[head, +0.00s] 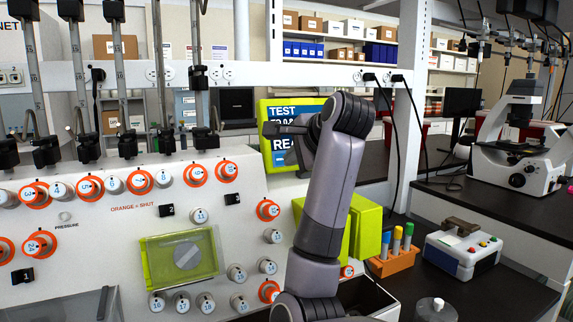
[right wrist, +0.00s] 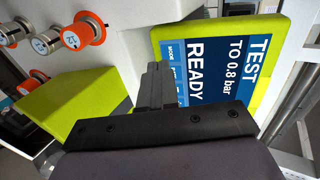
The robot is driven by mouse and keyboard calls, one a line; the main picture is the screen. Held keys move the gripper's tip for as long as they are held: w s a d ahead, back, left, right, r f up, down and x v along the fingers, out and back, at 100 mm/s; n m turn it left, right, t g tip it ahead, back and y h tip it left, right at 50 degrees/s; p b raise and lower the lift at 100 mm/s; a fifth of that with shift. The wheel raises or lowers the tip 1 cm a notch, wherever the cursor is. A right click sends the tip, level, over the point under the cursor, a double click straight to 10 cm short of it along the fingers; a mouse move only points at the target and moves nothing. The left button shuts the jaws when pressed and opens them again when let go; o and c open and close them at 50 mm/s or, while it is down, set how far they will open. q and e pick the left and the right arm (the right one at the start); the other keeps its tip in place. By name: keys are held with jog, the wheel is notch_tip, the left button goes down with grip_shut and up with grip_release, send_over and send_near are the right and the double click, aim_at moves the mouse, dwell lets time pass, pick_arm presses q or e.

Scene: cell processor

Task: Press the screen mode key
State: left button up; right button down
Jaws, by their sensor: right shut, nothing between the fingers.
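A MODE label (right wrist: 171,52) shows on the strip beside "READY"; labels further along are partly hidden by the fingers. In the right wrist view, the fingertips (right wrist: 157,68) appear close to the MODE label; contact cannot be told.
The panel carries several orange-ringed knobs (head: 139,182) and a green-framed window (head: 150,262). Lime-green housings (head: 366,228) stand below the screen. An orange tube rack (head: 392,262), a small button box (head: 462,250) and a microscope (head: 520,140) stand on the dark bench at right.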

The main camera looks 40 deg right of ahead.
aim_at(280, 161)
pick_arm(q)
jog(key=shift+r, duration=0.5)
pick_arm(e)
jog(key=shift+w+d+f, duration=0.1)
jog(key=shift+w+d, duration=0.1)
jog(key=shift+w, duration=0.35)
jog(key=shift+w+d+f, duration=0.15)
jog(key=shift+w, duration=0.45)
jog(key=shift+w+d+f, duration=0.1)
jog(key=shift+w+d, duration=0.1)
jog(key=shift+w, duration=0.35)
